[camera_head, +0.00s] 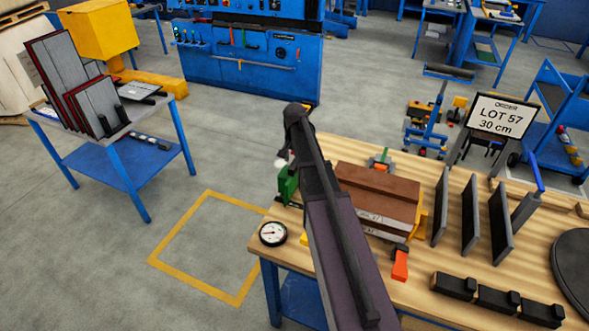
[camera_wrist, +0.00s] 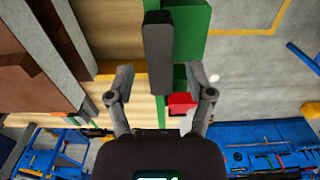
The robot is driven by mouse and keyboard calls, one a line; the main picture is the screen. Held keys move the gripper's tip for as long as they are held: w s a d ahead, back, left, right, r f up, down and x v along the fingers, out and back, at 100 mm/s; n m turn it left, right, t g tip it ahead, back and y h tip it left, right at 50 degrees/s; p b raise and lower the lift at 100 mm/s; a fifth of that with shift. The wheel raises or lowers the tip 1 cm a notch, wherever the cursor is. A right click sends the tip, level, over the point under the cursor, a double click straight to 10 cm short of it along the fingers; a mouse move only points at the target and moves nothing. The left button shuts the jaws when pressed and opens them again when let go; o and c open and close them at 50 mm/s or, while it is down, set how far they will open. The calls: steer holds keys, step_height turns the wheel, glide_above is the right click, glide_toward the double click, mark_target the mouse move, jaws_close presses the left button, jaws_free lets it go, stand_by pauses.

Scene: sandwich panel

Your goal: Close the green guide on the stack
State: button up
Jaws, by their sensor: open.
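The green guide (camera_head: 288,185) stands at the left end of the table, left of the brown stack (camera_head: 378,190). In the wrist view the green guide (camera_wrist: 192,35) runs up from the middle, with a dark grey bar (camera_wrist: 158,50) along its left side. A red piece (camera_wrist: 182,104) shows below it. My gripper (camera_wrist: 160,78) is open, with one finger on each side of the bar's lower end; I cannot tell whether they touch it. The stack (camera_wrist: 25,80) is at the left of the wrist view, with a gap to the guide. My arm hides part of the stack and guide in the head view.
A round dial gauge (camera_head: 272,233) lies at the table's left edge. An orange-handled clamp (camera_head: 400,263) is in front of the stack. Upright dark panels (camera_head: 470,215) and black blocks (camera_head: 498,298) stand to the right.

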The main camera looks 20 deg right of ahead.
steer(key=shift+f+b, duration=0.8)
steer(key=shift+f, duration=0.25)
jaws_close()
